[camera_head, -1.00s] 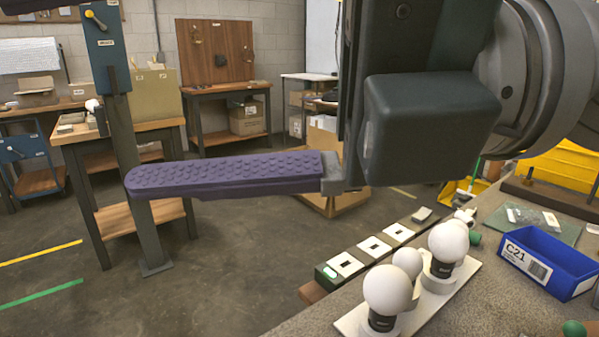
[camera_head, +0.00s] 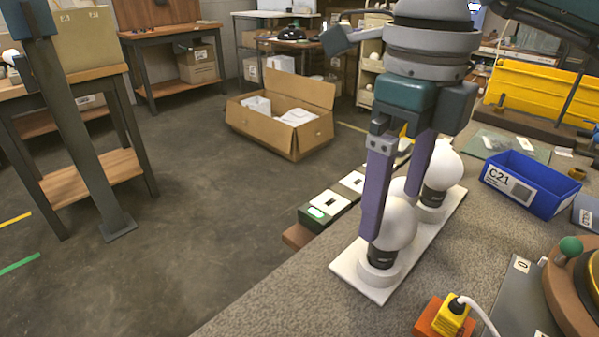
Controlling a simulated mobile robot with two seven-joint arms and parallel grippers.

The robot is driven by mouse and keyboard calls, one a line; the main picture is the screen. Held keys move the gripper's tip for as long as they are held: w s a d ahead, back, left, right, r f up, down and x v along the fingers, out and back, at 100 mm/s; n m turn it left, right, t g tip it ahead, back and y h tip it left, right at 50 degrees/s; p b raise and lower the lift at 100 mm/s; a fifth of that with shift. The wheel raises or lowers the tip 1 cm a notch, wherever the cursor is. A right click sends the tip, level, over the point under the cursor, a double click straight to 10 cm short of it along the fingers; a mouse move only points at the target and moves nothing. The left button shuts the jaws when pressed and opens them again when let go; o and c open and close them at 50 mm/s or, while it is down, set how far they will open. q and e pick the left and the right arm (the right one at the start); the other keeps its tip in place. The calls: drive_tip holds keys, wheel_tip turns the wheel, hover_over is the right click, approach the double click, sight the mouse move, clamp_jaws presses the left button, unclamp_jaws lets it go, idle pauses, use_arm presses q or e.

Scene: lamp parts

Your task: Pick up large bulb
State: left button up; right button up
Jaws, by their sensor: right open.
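Two large white bulbs with black collars stand upright on a white board at the table's left edge: a near large bulb (camera_head: 399,226) and a far large bulb (camera_head: 443,169). A smaller white bulb (camera_head: 399,188) shows partly between them. My right gripper (camera_head: 393,214) points down over the board, open, its two purple fingers apart. One finger overlaps the left side of the near large bulb. The other comes down by the smaller bulb, its tip partly hidden. I cannot tell if either finger touches a bulb. My left gripper is not in view.
A blue C21 bin (camera_head: 530,183) stands right of the board. An orange block with a yellow plug (camera_head: 447,318) and a round brown fixture (camera_head: 570,290) are in front. A dark strip with white plates (camera_head: 328,208) runs along the table's left edge. An open carton (camera_head: 280,125) is on the floor.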

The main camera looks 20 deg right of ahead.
sight(385, 239)
wheel_tip(385, 239, down, 4)
drive_tip(key=shift+f, duration=0.15)
drive_tip(key=c, duration=1.2)
